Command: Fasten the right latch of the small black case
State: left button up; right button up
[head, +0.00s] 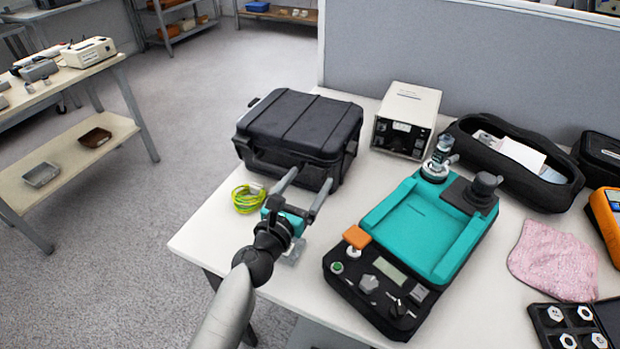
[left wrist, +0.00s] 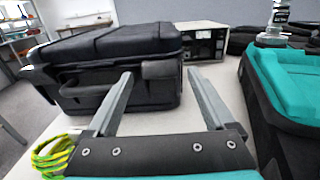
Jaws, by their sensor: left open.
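The small black case (head: 300,125) stands with its lid down at the back left of the table. Its front, with a handle and latch area, faces my left gripper (head: 307,183). In the left wrist view the case (left wrist: 110,55) fills the upper left, and a latch-like block (left wrist: 160,70) shows at the right of its front. I cannot tell whether that latch is fastened. My left gripper is open and empty just in front of the case, its two fingers (left wrist: 160,95) pointing at the right part of the front. My right gripper is not in view.
A teal and black calibration device (head: 425,225) stands close to the right of my left gripper. A coiled yellow-green cable (head: 248,198) lies at the left. A cream instrument box (head: 407,118) stands behind. A pink cloth (head: 553,262) and an open black bag (head: 520,160) lie further right.

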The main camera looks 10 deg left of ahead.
pick_arm(q)
jog(key=shift+w+d, duration=0.2)
jog(key=shift+w, duration=0.45)
jog(key=c, duration=1.4)
